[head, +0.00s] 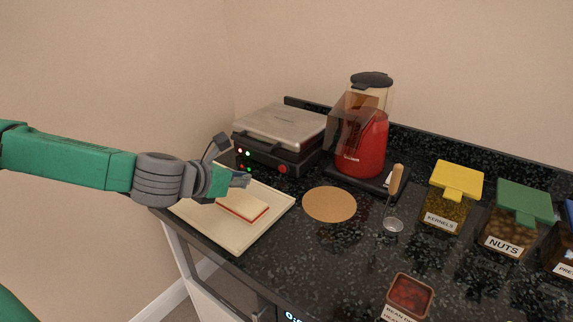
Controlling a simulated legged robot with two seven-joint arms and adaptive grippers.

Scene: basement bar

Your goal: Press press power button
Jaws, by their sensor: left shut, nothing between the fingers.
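The press (280,128) is a grey and black contact grill with a closed metal lid, at the back left of the counter. I cannot tell which of these is the power button. My left gripper (244,181) is shut and empty, in front of the press's left front corner and over the cream board. It looks close to the lights, but I cannot tell whether it touches the press. My right gripper is not in view.
A cream board (230,237) holds a flat red-edged item (243,208). A round brown mat (330,204), a red machine (358,145), a scoop (393,200) and lidded jars (452,195) stand to the right. A wall lies behind the counter.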

